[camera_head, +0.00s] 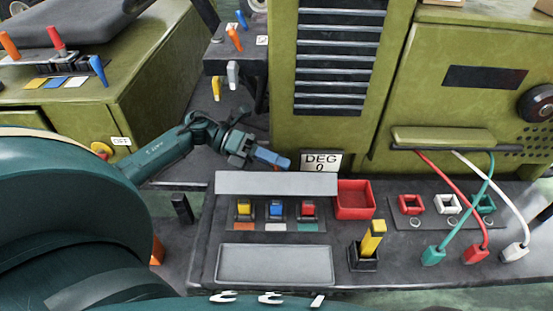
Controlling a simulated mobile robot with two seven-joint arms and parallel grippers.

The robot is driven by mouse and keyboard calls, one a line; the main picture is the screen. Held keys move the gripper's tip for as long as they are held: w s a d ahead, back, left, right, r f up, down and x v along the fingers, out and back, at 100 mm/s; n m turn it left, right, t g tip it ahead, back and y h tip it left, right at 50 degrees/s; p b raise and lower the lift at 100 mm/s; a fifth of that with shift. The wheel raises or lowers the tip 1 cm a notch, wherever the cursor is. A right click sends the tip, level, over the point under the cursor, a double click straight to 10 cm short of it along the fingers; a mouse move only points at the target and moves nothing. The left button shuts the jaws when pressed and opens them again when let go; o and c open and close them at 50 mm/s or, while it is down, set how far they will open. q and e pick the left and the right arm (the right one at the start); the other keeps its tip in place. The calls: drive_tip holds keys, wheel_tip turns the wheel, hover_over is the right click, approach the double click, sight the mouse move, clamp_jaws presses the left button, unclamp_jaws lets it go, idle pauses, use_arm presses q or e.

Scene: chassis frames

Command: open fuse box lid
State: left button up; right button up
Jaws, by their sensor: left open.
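The fuse box shows on the dark console as a row of yellow (244,208), blue (276,210) and red (308,209) fuses in sockets, with coloured labels below. The fuses are uncovered. A light grey plate, which looks like the lid (276,183), lies along the row's back edge; its exact tilt is hard to tell. My left gripper (275,159) is open just behind and above this plate, near its middle, and looks apart from it. Its fingers point right. My right gripper is out of view.
A red open bin (355,199) and a yellow-handled lever (372,240) stand right of the fuses. Red, white and green cables (466,195) hang farther right. A "DEG 0" sign (321,161) is close to my left gripper. A shallow grey tray (276,264) lies in front.

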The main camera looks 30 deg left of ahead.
use_arm(q)
drive_tip(key=shift+c, duration=0.4)
clamp_jaws()
